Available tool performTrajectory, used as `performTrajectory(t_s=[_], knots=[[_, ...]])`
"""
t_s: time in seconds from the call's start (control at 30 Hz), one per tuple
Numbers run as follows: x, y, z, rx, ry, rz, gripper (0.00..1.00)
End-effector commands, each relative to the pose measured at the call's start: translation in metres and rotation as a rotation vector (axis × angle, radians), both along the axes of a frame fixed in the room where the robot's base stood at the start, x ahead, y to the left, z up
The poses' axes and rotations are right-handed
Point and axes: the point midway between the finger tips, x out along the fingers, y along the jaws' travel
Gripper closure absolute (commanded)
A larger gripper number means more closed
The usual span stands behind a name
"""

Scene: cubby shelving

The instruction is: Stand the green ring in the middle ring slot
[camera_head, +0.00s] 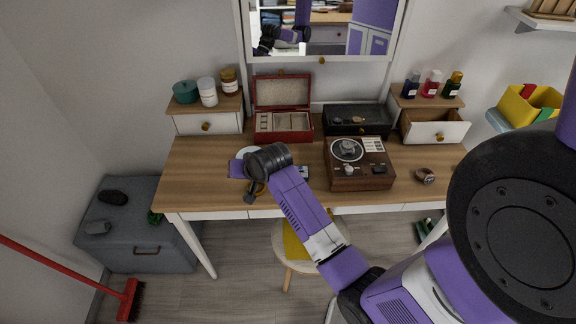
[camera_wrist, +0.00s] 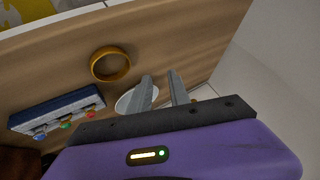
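A blue-grey ring block (camera_wrist: 58,105) lies at the left in the wrist view. Small blue, green and red gems show along its lower edge. The green one, likely the green ring (camera_wrist: 66,126), is between the other two; its band and seating are too small to make out. In the head view, part of the block (camera_head: 303,172) shows just right of my gripper. My gripper (camera_wrist: 160,78) has its fingers apart over the desk, with nothing visible between them. It is to the right of the block in the wrist view.
A gold bangle (camera_wrist: 110,65) and a white dish (camera_wrist: 124,103) are close to my fingers. An open red jewellery box (camera_head: 284,136), a black box (camera_head: 357,120), a record player (camera_head: 360,181) and a watch (camera_head: 424,176) are on the desk (camera_head: 205,160). The desk's left front is clear.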

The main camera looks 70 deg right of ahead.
Motion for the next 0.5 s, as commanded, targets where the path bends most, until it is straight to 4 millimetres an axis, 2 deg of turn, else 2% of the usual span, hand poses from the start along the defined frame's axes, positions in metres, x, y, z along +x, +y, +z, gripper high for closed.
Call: performTrajectory(t_s=[0.03,0.1,0.2,0.4,0.5], knots=[[-0.001,-0.031,0.016,0.021,0.031,-0.043,0.77],[-0.012,-0.061,0.026,0.084,0.102,-0.103,0.77],[-0.039,-0.089,0.033,0.203,0.235,-0.201,0.77],[-0.092,-0.103,0.045,0.392,0.459,-0.359,0.77],[-0.108,-0.103,0.052,0.441,0.523,-0.405,0.77]])
